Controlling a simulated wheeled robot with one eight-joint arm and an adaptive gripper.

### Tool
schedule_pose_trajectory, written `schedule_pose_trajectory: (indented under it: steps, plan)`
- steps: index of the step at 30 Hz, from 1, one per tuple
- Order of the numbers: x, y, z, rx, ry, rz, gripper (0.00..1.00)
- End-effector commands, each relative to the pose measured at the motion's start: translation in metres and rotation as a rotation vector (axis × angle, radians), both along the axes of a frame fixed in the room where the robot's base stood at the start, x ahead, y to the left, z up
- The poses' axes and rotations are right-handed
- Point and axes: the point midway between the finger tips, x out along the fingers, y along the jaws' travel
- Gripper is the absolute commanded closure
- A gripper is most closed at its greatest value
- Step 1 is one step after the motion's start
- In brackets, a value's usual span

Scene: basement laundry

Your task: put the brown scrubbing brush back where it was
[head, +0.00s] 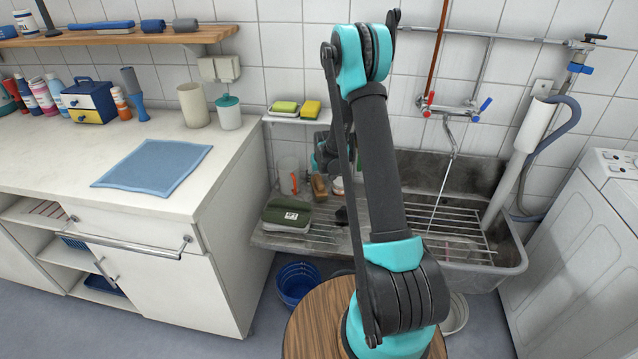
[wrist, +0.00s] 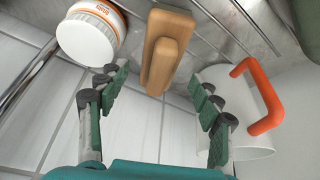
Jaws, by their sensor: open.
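The brown scrubbing brush (head: 319,187) stands on the sink's left drainboard near the tiled wall, between a clear jug and a white jar. In the wrist view the brush (wrist: 165,50) shows as a two-layered wooden block, with no bristles clearly visible. My gripper (wrist: 158,88) is open and empty. Its fingers are spread to either side of the brush in the picture, with the brush apart from them and farther out. In the head view my arm hides most of my gripper, which is over the back of the drainboard.
The jug (head: 287,178) with an orange handle (wrist: 262,95) and the white jar (wrist: 88,33) stand close beside the brush. A small shelf (head: 299,119) with sponges is above. Wire racks (head: 450,220) span the sink.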

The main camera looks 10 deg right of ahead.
Motion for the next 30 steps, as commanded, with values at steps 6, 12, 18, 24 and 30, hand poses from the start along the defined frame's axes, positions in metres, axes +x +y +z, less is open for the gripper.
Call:
schedule_pose_trajectory:
  steps: [6, 12, 18, 24, 30]
  plan:
    - [-0.015, -0.001, 0.037, 0.000, 0.000, 0.000, 0.35]
    - [-0.026, -0.002, 0.063, 0.000, 0.000, 0.000, 0.35]
    - [-0.031, -0.003, 0.075, 0.000, 0.000, 0.000, 0.35]
    - [-0.056, -0.007, 0.098, 0.000, 0.001, -0.006, 0.35]
    - [-0.121, -0.016, 0.140, 0.001, 0.005, -0.021, 0.35]
